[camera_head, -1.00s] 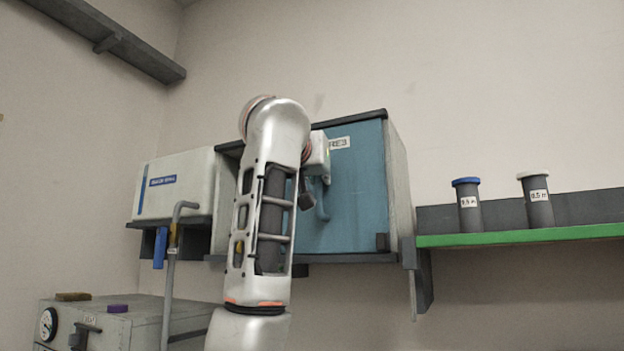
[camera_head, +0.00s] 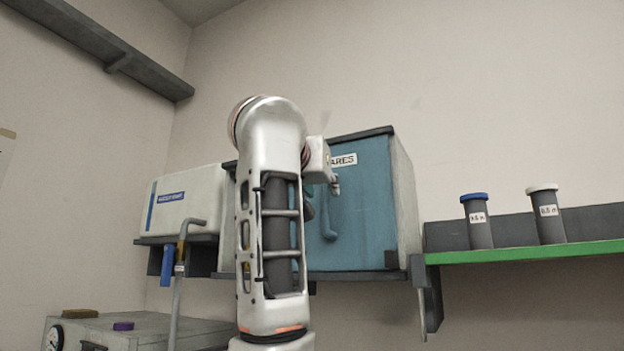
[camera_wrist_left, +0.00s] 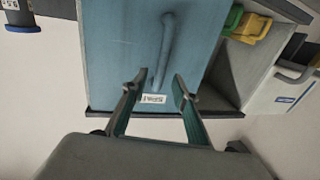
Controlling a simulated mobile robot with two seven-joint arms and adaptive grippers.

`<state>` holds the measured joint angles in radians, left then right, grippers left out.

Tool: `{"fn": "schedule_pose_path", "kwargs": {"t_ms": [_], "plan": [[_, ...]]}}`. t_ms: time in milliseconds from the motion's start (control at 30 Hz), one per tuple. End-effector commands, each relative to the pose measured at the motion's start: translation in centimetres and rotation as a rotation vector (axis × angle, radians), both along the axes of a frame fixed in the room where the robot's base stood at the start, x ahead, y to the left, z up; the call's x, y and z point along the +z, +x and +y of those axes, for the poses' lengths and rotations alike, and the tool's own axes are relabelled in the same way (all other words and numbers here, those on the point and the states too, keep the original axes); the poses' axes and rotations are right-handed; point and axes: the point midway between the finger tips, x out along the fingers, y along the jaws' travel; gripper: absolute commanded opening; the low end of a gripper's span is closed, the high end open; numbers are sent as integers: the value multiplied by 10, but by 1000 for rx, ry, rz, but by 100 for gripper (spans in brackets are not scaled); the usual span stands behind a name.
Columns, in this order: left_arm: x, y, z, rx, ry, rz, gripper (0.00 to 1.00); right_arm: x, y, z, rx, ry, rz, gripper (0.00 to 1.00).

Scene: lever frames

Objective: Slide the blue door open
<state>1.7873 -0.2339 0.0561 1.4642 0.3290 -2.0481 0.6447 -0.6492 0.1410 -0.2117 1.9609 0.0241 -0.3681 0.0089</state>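The blue door (camera_head: 368,215) fronts a wall cabinet in the head view, with a label at its top. Its left part is hidden behind my left arm. The door's bar handle (camera_head: 328,222) shows just below my left gripper (camera_head: 335,186). In the left wrist view the picture is upside down: the blue door (camera_wrist_left: 115,55) fills the middle, and the handle (camera_wrist_left: 166,48) runs down it. I see nothing held. My right gripper is in neither view.
Beside the door, an open compartment (camera_wrist_left: 230,80) holds yellow and green things in the wrist view. A white box (camera_head: 185,205) stands left of my arm. A green-edged shelf (camera_head: 530,252) at right carries two lidded canisters. A grey cabinet (camera_head: 150,333) stands low at left.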

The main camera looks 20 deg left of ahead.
Motion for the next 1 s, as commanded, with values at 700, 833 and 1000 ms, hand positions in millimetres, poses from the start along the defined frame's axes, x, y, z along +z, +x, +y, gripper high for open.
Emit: {"fn": "schedule_pose_path", "kwargs": {"t_ms": [700,833,1000], "plan": [[0,-70,-8,1,0,0,29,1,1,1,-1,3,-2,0],[0,-70,-8,1,0,0,29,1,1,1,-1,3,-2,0],[0,-70,-8,1,1,0,29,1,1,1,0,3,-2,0]]}}
